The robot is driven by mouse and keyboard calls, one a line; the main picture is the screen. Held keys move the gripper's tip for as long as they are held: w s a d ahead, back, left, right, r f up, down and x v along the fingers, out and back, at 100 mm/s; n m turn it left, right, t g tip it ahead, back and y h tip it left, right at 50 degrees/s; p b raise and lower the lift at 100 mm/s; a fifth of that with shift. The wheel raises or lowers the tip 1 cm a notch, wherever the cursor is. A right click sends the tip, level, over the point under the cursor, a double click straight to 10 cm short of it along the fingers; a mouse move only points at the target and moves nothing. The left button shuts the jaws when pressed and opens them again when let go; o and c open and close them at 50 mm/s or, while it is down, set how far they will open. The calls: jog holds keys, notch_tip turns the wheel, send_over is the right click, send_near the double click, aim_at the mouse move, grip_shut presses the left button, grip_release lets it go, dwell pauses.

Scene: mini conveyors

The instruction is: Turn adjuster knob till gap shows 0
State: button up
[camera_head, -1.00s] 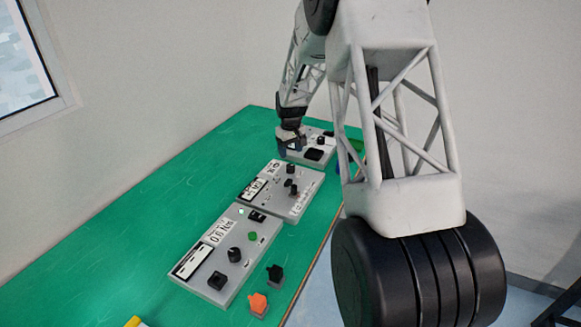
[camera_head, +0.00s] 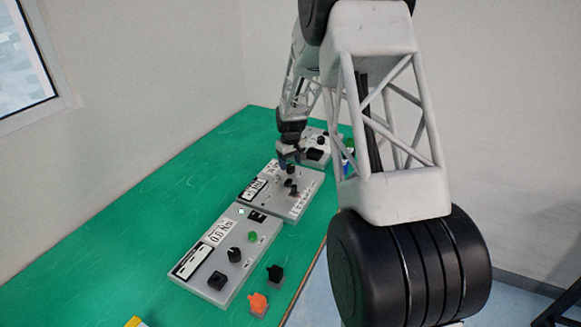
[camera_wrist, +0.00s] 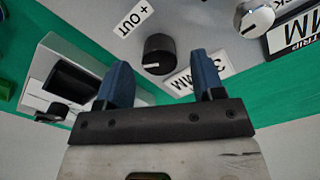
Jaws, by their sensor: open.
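A black round knob with a white pointer line (camera_wrist: 159,54) stands on a grey panel in the wrist view, beside a "+ OUT" label (camera_wrist: 132,18) and a label reading "MM" that is partly hidden. My gripper (camera_wrist: 165,75) is open, its two blue fingers apart and pointing toward the knob, which shows between and beyond the fingertips. In the head view my gripper (camera_head: 288,158) hangs over the far end of the middle panel (camera_head: 270,205). I cannot tell which knob there is the adjuster, and the gap reading is not legible.
The near panel (camera_head: 205,285) carries knobs and a green button (camera_head: 252,237). An orange block (camera_head: 258,303) and a black one (camera_head: 275,272) lie to its right. A far panel (camera_head: 316,140) stands beyond my gripper. The green table (camera_head: 130,240) is clear at left.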

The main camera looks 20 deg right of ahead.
jog(key=shift+f, duration=1.15)
jog(key=c, duration=0.9)
